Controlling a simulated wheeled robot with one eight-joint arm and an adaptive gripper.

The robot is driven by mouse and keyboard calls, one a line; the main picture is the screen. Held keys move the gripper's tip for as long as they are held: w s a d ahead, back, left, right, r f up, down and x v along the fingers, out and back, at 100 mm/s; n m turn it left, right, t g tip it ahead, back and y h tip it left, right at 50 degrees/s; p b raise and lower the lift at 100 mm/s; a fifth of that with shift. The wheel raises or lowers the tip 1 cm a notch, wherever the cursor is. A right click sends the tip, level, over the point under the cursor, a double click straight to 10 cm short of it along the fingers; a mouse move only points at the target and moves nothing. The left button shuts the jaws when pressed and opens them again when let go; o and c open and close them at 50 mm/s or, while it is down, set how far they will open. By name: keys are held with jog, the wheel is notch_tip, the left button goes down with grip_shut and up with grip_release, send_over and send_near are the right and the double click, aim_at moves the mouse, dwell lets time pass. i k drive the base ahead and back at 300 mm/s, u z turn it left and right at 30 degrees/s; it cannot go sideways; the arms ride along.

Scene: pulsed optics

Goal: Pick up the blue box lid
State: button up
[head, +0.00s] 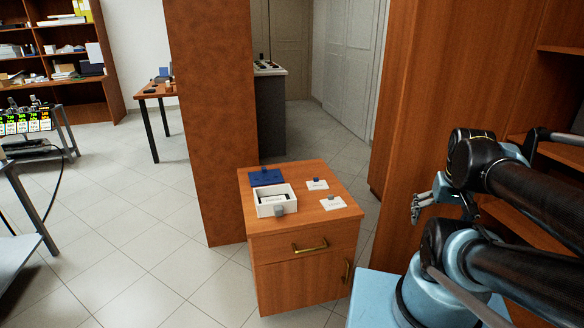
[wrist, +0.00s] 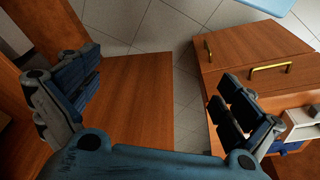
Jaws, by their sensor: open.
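The blue box lid (head: 266,177) lies flat at the back left of the small wooden cabinet's top (head: 313,216). An open white box (head: 272,209) with something dark inside stands just in front of it. My gripper (head: 424,201) is to the right of the cabinet, well apart from the lid. In the wrist view my gripper (wrist: 160,96) has its fingers wide apart with nothing between them. A bit of blue (wrist: 291,147) shows near the right edge there, partly behind a finger; I cannot tell whether it is the lid.
White cards with small blue-grey blocks (head: 317,184) lie on the cabinet's right side. A tall brown panel (head: 212,120) stands close behind left. A tall wooden shelf unit (head: 410,90) is at the right by my arm. Tiled floor (head: 150,250) is clear at left.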

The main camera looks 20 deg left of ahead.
aim_at(265, 173)
jog(key=k, duration=1.15)
jog(key=u, duration=0.75)
jog(key=i, duration=1)
jog(key=u, duration=0.4)
jog(key=i, duration=0.75)
jog(key=z, duration=0.1)
